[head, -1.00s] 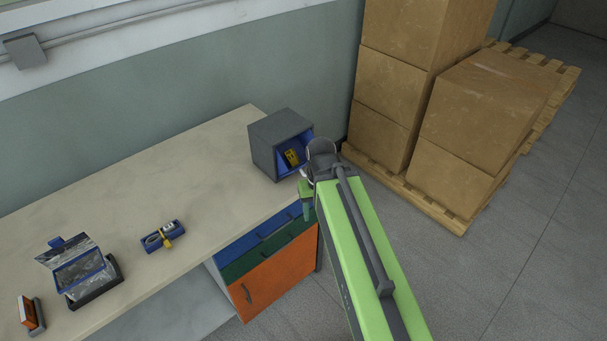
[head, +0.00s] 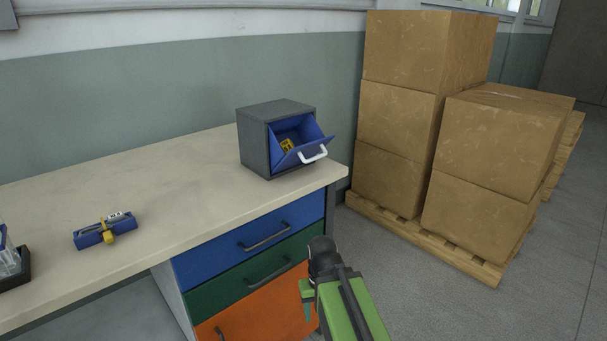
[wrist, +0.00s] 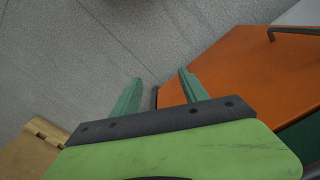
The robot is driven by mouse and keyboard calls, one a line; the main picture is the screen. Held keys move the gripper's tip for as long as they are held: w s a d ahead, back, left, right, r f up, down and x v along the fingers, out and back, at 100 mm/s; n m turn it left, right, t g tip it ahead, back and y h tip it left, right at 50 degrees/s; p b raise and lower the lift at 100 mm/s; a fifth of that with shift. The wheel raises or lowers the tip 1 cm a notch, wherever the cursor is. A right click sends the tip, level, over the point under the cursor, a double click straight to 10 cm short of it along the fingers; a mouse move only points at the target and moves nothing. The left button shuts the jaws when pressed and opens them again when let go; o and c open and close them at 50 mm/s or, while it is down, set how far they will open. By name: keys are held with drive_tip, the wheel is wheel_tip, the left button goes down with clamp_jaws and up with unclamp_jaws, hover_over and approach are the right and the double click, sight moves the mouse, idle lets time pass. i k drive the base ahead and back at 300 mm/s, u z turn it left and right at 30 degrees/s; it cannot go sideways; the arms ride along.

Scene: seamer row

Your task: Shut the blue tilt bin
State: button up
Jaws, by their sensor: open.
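The blue tilt bin (head: 308,148) sits in a dark grey housing (head: 253,141) on the right end of the workbench. It is tilted open, its front leaning out with a white handle (head: 313,155). A yellow item (head: 287,145) lies inside it. My gripper (head: 306,291) is low in front of the drawers, below and in front of the bin, apart from it. In the wrist view my gripper (wrist: 160,88) has its two green fingers apart with nothing between them. The bin is not in the wrist view.
The bench (head: 150,175) has blue, green and orange fronts (head: 250,245) below. The orange door (wrist: 245,75) is close to my fingers. A blue holder (head: 92,236) stands on the bench's left. Stacked boxes (head: 405,75) on a pallet (head: 425,235) stand to the right.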

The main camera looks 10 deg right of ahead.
sight(307, 138)
drive_tip(key=u, duration=4.5)
drive_tip(key=i, duration=0.1)
drive_tip(key=z, duration=2.95)
drive_tip(key=k, duration=0.9)
drive_tip(key=u, duration=0.05)
